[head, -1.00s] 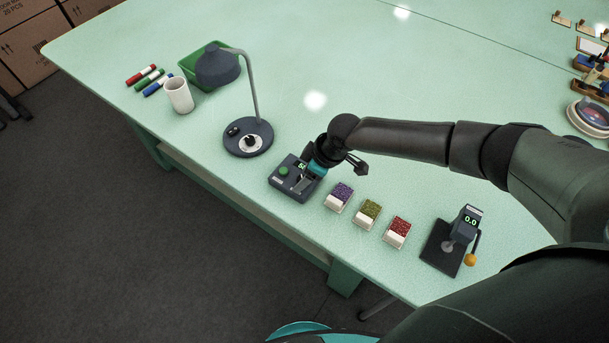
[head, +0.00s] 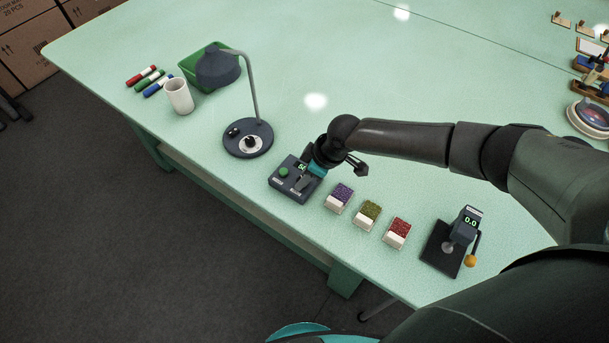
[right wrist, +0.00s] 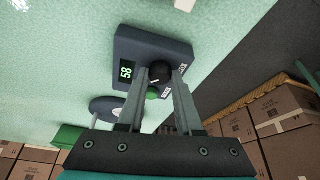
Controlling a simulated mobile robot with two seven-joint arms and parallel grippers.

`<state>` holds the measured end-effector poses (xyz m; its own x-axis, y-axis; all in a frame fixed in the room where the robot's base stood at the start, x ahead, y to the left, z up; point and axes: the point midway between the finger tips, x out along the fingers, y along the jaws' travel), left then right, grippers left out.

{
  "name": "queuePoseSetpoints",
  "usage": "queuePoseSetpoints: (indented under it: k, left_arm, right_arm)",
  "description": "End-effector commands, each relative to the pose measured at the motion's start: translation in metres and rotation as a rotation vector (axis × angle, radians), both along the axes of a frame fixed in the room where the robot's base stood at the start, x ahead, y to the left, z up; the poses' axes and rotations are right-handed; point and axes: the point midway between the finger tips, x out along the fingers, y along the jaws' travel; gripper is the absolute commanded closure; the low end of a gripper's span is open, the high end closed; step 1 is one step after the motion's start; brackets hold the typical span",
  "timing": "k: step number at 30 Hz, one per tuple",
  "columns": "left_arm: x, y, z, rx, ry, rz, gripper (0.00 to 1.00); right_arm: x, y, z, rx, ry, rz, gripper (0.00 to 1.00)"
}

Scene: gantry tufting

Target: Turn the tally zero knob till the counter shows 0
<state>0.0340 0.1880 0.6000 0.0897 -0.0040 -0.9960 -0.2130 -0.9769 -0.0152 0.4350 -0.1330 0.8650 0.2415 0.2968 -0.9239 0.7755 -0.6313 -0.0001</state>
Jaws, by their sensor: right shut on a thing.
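The tally counter (head: 282,187) is a dark box near the table's front edge, with a green button (head: 283,171) and a small lit display (head: 302,166). In the right wrist view its display (right wrist: 126,72) shows green digits that look like 58. The dark round zero knob (right wrist: 160,71) sits between the fingers of my right gripper (right wrist: 165,82), which is shut on it. My left gripper is out of view.
A desk lamp (head: 248,138) stands left of the counter. Bead boxes, purple (head: 339,197), green (head: 367,214) and red (head: 397,232), stand to its right, then a small device reading 0.0 (head: 465,225). A cup (head: 179,96) is farther left.

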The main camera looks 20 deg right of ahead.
Motion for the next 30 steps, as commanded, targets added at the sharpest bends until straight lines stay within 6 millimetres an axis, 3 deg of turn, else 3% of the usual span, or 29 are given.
queuePoseSetpoints:
  k: [8,13,30]
  left_arm:
    - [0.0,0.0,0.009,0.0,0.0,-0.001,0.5]
    - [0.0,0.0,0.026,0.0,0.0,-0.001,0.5]
    - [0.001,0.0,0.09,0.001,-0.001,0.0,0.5]
  right_arm:
    - [-0.001,0.0,0.001,0.0,0.003,-0.042,1.0]
    - [-0.003,0.001,0.003,0.0,0.005,-0.133,1.0]
    - [-0.005,0.005,0.002,0.0,0.007,-0.654,1.0]
